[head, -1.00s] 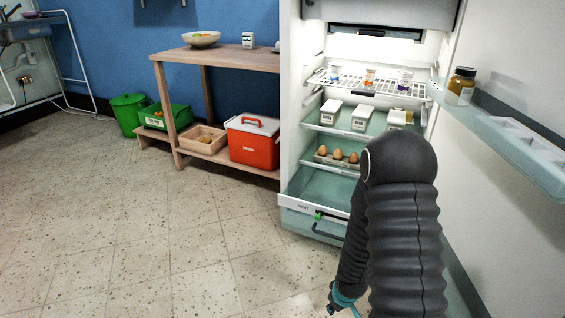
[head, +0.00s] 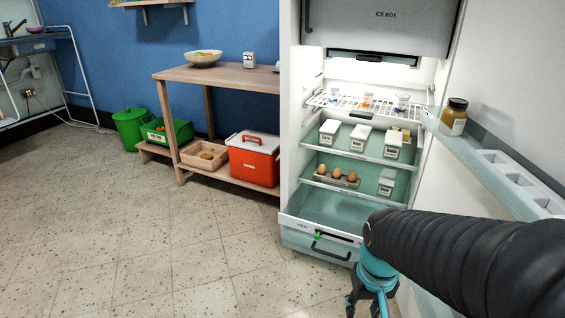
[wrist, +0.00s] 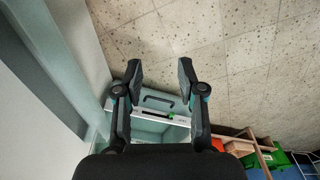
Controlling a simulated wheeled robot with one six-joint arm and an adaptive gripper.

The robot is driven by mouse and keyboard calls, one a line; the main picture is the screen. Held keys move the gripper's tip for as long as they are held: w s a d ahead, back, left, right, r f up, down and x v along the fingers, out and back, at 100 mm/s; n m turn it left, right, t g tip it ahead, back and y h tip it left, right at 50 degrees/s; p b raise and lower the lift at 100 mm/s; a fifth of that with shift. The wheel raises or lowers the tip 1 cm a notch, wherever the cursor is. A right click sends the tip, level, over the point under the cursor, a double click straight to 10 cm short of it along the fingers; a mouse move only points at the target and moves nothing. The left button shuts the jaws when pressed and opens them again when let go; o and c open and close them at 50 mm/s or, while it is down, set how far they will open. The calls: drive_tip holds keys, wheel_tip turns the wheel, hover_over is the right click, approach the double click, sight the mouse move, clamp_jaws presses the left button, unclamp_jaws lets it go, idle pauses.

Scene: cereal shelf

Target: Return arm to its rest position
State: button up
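My gripper (wrist: 160,72) is open and empty in the wrist view, its two dark fingers spread apart over the floor and the fridge's bottom drawer. In the head view my gripper (head: 368,303) hangs low at the bottom right, pointing down, in front of the open fridge. Its fingertips are partly cut off by the frame's lower edge. My black arm reaches in from the right edge and ends at the teal wrist.
The open fridge (head: 290,130) holds white cartons, eggs (head: 337,173) and cups on its shelves. Its door (head: 485,170) stands open at right, with a brown jar (head: 453,117) on it. A wooden table (head: 215,77) and red cooler (head: 254,160) stand left. The left floor is clear.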

drive_tip(key=s+r+t+p, duration=0.1)
drive_tip(key=s+r+t, duration=0.1)
drive_tip(key=r, duration=0.5)
drive_tip(key=s+r+t+p, duration=0.2)
drive_tip(key=r, duration=0.6)
drive_tip(key=shift+s+a+r+t, duration=0.15)
drive_tip(key=shift+a+t, duration=0.05)
drive_tip(key=shift+t, duration=0.2)
